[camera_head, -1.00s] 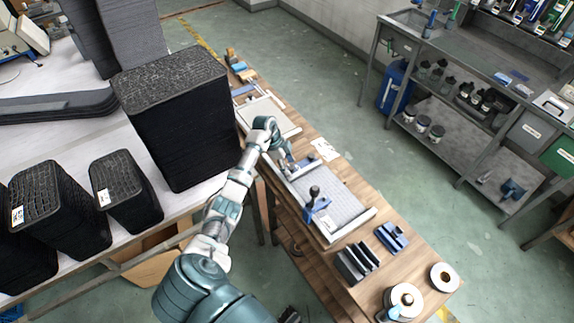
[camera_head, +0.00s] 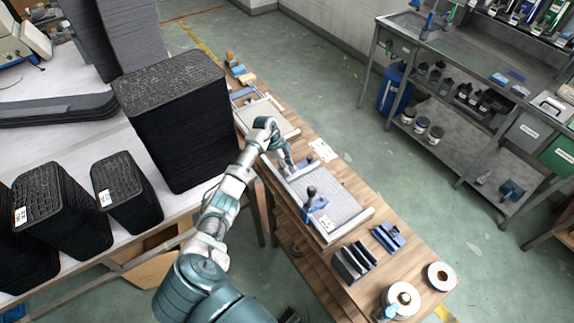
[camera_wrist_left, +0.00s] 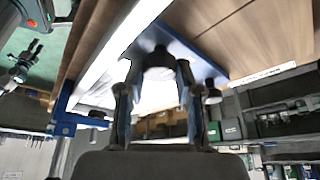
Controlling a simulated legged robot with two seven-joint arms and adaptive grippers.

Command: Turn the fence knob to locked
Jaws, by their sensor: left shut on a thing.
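My left gripper (camera_head: 287,165) reaches down over the far end of the light grey tray panel (camera_head: 338,197) on the wooden bench. In the left wrist view its two dark fingers (camera_wrist_left: 157,88) close around a dark round knob (camera_wrist_left: 158,57). The knob sits on a blue fence plate (camera_wrist_left: 205,60). In the head view the gripper hides the knob, and only part of the blue piece (camera_head: 303,166) beside it shows. Which way the knob is turned cannot be told. My right gripper is not in view.
A black-handled blue clamp (camera_head: 316,203) stands on the panel's near left edge. Dark upright plates (camera_head: 354,262), a blue block (camera_head: 389,238) and white rolls (camera_head: 401,299) lie nearer on the bench (camera_head: 425,268). A tall black stack (camera_head: 178,125) stands left of my arm.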

